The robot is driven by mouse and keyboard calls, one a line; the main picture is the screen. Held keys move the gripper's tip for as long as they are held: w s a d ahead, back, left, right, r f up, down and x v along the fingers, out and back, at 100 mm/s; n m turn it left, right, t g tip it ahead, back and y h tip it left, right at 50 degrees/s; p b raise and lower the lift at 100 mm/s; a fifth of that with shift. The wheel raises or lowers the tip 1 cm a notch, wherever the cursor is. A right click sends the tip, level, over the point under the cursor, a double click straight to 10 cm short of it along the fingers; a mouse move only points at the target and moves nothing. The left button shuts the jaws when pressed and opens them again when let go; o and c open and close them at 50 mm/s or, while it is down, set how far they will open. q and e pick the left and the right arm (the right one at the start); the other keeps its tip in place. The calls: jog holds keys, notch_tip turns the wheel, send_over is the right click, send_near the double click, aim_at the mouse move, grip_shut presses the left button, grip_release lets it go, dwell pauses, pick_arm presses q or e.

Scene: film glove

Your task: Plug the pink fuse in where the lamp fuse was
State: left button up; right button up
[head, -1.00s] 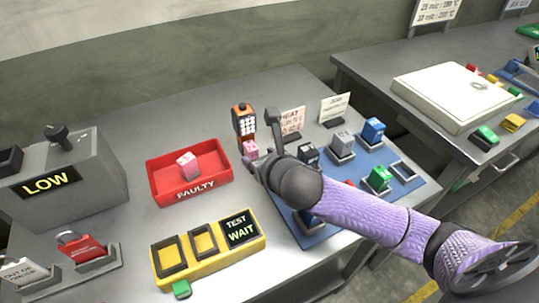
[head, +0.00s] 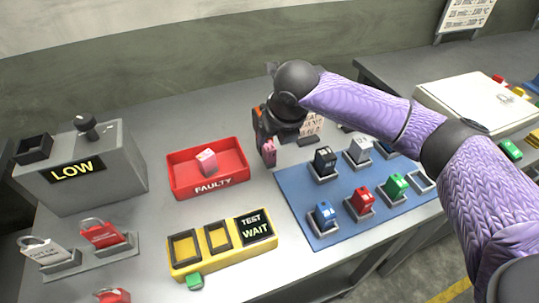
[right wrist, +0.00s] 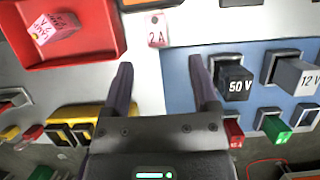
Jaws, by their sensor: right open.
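A pink fuse (head: 269,152) stands on the grey table between the red tray and the blue mat; in the right wrist view it is marked "2 A" (right wrist: 156,28). Another pink block (head: 206,161) lies in the red FAULTY tray (head: 240,180). My right gripper (right wrist: 160,70) is open and empty, with the 2 A fuse ahead of the gap between its fingertips. In the head view its wrist is over the table behind that fuse, and its fingers are largely hidden. An empty socket (head: 422,181) sits at the blue mat's right end. My left gripper is out of view.
The blue mat (head: 290,185) holds several sockets with black, white, blue, red and green blocks. A yellow TEST box (head: 222,256) shows WAIT and has two empty openings. A grey LOW box (head: 120,180) and padlocks are at left. My right arm covers part of the mat.

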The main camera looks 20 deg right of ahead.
aim_at(269, 146)
jog(key=b+x, duration=0.2)
jog(key=x, duration=0.2)
jog(key=b+x, duration=0.1)
jog(key=x, duration=0.4)
jog(key=shift+w+a+f+b, duration=0.1)
jog(key=shift+w+a+b, duration=0.15)
jog(key=shift+b, duration=0.15)
jog(key=shift+c, duration=0.4)
grip_shut()
